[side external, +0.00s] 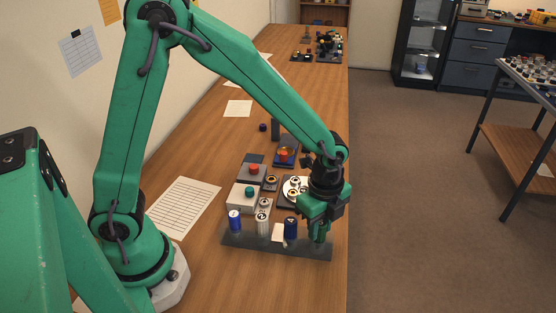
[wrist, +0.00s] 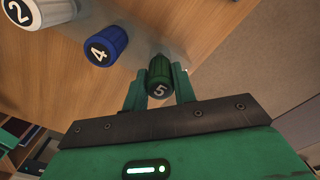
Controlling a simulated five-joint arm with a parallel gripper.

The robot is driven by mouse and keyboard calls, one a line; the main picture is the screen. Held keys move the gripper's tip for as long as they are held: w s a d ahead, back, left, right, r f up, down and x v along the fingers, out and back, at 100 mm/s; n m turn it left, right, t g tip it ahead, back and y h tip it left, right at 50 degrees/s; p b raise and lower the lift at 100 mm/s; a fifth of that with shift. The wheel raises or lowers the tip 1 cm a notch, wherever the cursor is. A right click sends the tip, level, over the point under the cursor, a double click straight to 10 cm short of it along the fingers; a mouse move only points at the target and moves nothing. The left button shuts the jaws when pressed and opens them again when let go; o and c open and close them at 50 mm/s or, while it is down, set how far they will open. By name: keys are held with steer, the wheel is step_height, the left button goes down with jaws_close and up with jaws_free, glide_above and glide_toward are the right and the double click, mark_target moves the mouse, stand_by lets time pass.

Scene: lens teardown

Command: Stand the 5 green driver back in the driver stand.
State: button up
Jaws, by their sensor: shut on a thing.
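The green driver (wrist: 160,68), with a white 5 on its cap, is between the two green fingers of my gripper (wrist: 158,80) in the wrist view. My gripper is shut on it. In the side view my gripper (side external: 319,235) points down at the right end of the dark driver stand (side external: 270,246). There the fingers hide most of the green driver, and I cannot tell whether its lower end is in the stand or just above it. The blue driver marked 4 (side external: 290,228) stands to its left; it also shows in the wrist view (wrist: 105,46).
A white driver (side external: 263,225) and another blue driver (side external: 235,221) stand further left in the stand. The table's right edge is close to my gripper.

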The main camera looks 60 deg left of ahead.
steer(key=shift+f, duration=0.35)
stand_by(0.4)
steer(key=o, duration=1.5)
steer(key=shift+c, duration=0.2)
steer(key=shift+r, duration=0.2)
steer(key=shift+r, duration=3.3)
steer(key=shift+r, duration=0.1)
